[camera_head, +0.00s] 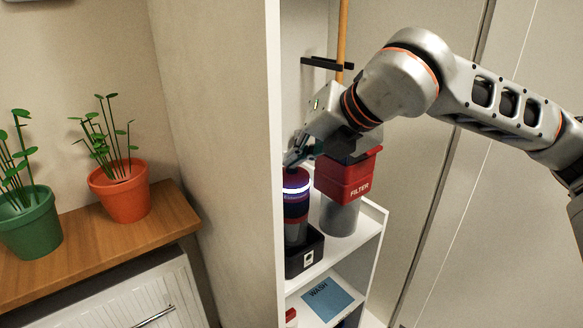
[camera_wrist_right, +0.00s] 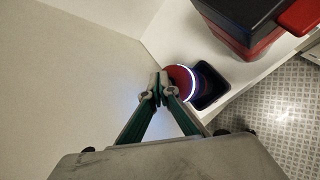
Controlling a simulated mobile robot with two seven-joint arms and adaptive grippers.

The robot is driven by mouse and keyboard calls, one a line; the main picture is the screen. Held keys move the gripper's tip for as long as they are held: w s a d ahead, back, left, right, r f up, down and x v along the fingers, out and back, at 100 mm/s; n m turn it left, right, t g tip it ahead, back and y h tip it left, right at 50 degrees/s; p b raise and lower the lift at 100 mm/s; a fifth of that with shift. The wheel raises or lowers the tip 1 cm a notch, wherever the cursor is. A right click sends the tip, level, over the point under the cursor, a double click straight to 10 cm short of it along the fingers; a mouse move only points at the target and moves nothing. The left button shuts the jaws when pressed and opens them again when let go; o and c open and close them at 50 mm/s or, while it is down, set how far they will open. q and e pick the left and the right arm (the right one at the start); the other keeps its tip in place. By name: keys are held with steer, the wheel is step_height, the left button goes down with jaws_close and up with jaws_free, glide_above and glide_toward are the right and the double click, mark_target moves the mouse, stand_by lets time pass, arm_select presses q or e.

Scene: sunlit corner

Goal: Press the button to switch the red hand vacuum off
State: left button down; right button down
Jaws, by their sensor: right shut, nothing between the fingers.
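The red hand vacuum (camera_head: 296,209) stands upright in a black dock (camera_head: 304,257) on a white shelf, with a lit white ring around its upper part. From the right wrist view, the vacuum (camera_wrist_right: 180,77) is a round red top with the glowing ring, in the dock (camera_wrist_right: 211,88). My right gripper (camera_head: 289,163) is shut and empty, just above the vacuum's top. In the right wrist view its fingertips (camera_wrist_right: 158,90) are together beside the red top and partly overlap it. I cannot tell whether they touch it. No button can be made out. My left gripper is not in view.
A red box marked FILTER (camera_head: 347,185) on a grey canister (camera_head: 339,216) stands close right of the vacuum. A pale wall panel (camera_head: 222,120) is close on the left. A blue WASH card (camera_head: 327,299) lies on the shelf below. Potted plants (camera_head: 124,197) stand farther left.

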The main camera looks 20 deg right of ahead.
mark_target(295, 170)
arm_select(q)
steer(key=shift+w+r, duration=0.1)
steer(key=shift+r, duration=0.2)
arm_select(e)
steer(key=shift+r, duration=0.55)
